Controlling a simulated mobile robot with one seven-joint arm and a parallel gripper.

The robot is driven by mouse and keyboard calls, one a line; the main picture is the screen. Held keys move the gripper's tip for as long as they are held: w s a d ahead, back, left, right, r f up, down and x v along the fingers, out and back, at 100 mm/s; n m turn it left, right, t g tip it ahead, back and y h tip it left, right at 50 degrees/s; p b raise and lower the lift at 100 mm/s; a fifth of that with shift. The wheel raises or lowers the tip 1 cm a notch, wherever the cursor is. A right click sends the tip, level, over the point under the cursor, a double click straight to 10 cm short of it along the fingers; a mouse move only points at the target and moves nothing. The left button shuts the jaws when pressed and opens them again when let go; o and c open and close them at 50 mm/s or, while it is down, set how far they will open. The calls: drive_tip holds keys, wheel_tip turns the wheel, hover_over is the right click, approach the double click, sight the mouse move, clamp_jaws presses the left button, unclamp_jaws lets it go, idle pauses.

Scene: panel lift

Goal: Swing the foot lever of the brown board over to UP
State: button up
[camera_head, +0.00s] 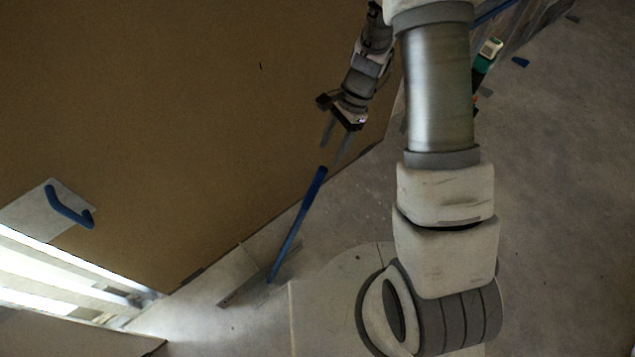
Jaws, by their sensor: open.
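The brown board (200,110) stands as a large upright panel over the left and middle of the head view. The foot lever is a blue bar (298,222) at the foot of the board. It slants from a flat plate on the floor up and right to its free end. My gripper (335,152) is open and empty, its two fingers pointing down just above the lever's free end. In the picture a small gap shows between fingertips and lever; I cannot tell the depth. No UP marking is readable.
A blue handle (68,206) on a pale plate sits at the board's left. Bright pale slats (65,275) lie at the lower left. A green and white tool (487,55) is at the upper right, near a small blue piece (521,62). The concrete floor at right is mostly clear.

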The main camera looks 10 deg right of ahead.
sight(317, 182)
drive_tip(key=b+x, duration=0.4)
drive_tip(key=x, duration=0.8)
drive_tip(key=shift+f, duration=0.2)
clamp_jaws()
idle(0.9)
